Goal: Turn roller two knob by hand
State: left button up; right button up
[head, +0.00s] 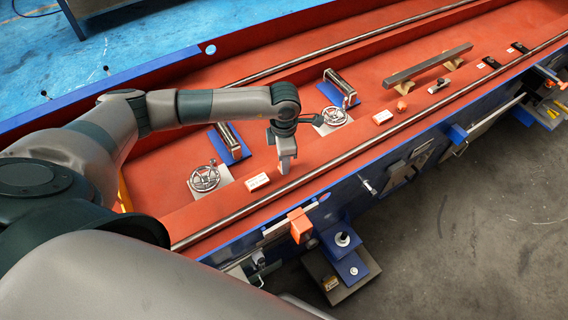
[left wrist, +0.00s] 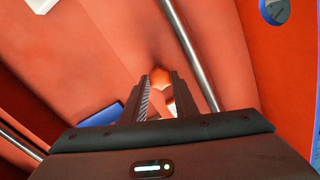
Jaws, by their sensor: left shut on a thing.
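A small orange knob (left wrist: 160,77) shows between the fingertips of my left gripper (left wrist: 161,84) in the left wrist view. My left gripper (head: 286,170) points down onto the red bed in the head view, right of a white label plate (head: 257,182), and is shut on the knob, which it hides there. The near roller (head: 230,142) on its blue mount and its handwheel (head: 205,178) stand left of the gripper. Further along are a second roller (head: 340,88), handwheel (head: 334,116), label plate (head: 382,117) and orange knob (head: 402,106). My right gripper is not in view.
A steel rail (head: 400,129) runs along the bed's near side, close to the gripper. A dark bar (head: 428,64) lies on supports further right. An orange block (head: 299,225) sits on the outer blue side. Grey floor (head: 460,230) is clear at lower right.

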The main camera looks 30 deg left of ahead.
pick_arm(q)
jog(key=shift+f+m+b, duration=0.2)
jog(key=shift+m+b, duration=0.1)
jog(key=shift+m, duration=0.3)
jog(key=o, duration=0.9)
jog(key=shift+r, duration=0.2)
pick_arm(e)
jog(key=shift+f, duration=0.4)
pick_arm(q)
jog(key=shift+r+p, duration=0.15)
jog(key=shift+p, duration=0.15)
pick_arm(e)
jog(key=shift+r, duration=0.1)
pick_arm(q)
jog(key=shift+r+p, duration=1.55)
jog(key=shift+r, duration=1.35)
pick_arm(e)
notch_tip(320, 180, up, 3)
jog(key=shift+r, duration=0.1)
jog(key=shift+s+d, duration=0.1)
